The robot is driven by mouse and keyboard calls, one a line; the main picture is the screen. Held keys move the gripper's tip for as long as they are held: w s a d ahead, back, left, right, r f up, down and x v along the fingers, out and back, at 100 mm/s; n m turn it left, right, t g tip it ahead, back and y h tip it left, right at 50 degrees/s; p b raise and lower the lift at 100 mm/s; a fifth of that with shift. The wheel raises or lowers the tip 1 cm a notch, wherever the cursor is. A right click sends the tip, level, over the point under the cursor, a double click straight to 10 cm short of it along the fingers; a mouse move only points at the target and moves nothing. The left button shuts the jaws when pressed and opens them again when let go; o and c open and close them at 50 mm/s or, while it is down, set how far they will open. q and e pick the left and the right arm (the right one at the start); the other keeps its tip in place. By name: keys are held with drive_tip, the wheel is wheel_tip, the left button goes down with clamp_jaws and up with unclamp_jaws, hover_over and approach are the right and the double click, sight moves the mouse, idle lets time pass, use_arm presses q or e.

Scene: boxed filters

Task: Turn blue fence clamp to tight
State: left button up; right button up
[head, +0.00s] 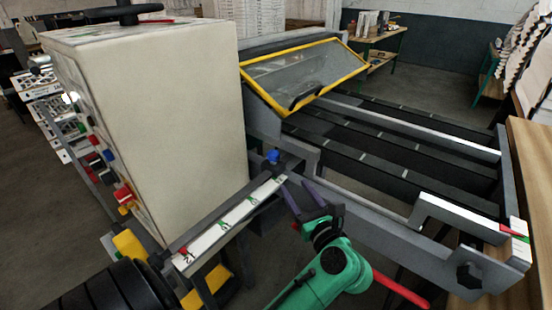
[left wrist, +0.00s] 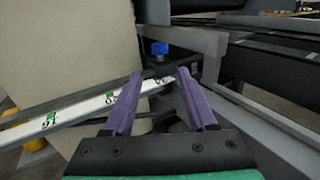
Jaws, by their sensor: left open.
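The blue fence clamp (head: 273,156) is a small blue knob on a dark block at the far end of a white marked scale rail (head: 232,216). The blue clamp also shows in the left wrist view (left wrist: 159,48), beyond the fingertips and roughly centred between them. My left gripper (head: 300,188) has purple fingers, spread apart and empty, and stands just short of the clamp, on its near right side. In the left wrist view my left gripper (left wrist: 160,75) shows nothing between its fingers. They appear apart from the clamp. My right gripper is not in view.
A large cream machine cabinet (head: 150,110) stands left of the clamp. A yellow-framed clear guard (head: 305,75) hangs behind it. A grey machine frame (head: 400,235) runs along the right, close to my gripper. A red bar (head: 400,288) sticks out at the lower right.

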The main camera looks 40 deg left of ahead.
sight(276, 159)
use_arm(q)
drive_tip(key=p+x, duration=0.4)
drive_tip(key=x, duration=0.9)
drive_tip(key=shift+a+r, duration=0.1)
drive_tip(key=shift+a, duration=0.15)
drive_tip(key=shift+w+a, duration=0.2)
drive_tip(key=shift+a, duration=0.05)
clamp_jaws()
